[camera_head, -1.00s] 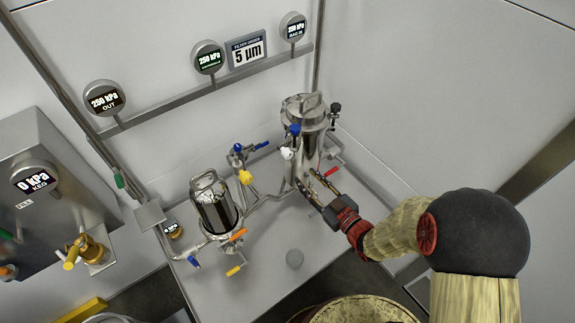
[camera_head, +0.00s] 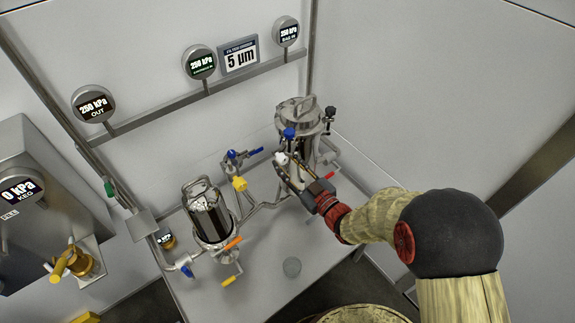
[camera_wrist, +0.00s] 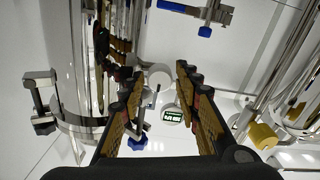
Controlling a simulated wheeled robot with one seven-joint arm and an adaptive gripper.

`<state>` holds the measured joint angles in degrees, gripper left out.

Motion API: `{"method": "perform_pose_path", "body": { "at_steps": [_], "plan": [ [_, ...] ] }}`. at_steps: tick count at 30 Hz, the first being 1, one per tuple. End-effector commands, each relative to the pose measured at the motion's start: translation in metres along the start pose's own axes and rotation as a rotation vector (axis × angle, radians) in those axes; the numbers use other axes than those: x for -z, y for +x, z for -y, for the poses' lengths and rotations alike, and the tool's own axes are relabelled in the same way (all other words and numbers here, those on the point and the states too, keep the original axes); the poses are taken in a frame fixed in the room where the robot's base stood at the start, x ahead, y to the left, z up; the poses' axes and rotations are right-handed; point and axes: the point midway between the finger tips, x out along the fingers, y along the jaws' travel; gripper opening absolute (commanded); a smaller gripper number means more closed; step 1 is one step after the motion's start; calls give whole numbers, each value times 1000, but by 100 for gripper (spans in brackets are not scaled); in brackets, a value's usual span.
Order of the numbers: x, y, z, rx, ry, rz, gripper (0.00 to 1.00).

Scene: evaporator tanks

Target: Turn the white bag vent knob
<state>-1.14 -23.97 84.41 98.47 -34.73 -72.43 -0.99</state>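The white knob (camera_head: 281,158) sits on the left side of the tall steel bag filter housing (camera_head: 301,115), just below a blue knob (camera_head: 289,133). My gripper (camera_head: 284,173) reaches in from the lower right, its fingertips right at the white knob. In the wrist view my gripper (camera_wrist: 160,72) is open, one finger on each side of a round white shape (camera_wrist: 160,77), which appears to be the knob. A gap seems to show between it and each finger; contact is not clear. The steel housing (camera_wrist: 67,60) fills the left of the wrist view.
A blue knob (camera_wrist: 137,143) lies close to the left finger in the wrist view. A yellow handle (camera_head: 239,183) and the shorter filter (camera_head: 207,212) stand to the left. Red (camera_head: 329,176) and black (camera_head: 330,112) handles are on the right. The front tabletop (camera_head: 265,287) is mostly clear.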

Motion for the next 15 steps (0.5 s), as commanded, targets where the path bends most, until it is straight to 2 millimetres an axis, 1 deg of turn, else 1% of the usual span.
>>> {"method": "perform_pose_path", "body": {
  "at_steps": [5, 15],
  "plan": [
    [0, 0, 0, 0, 0, 0, 32],
    [0, 0, 0, 0, 0, 0, 12]
  ]
}}
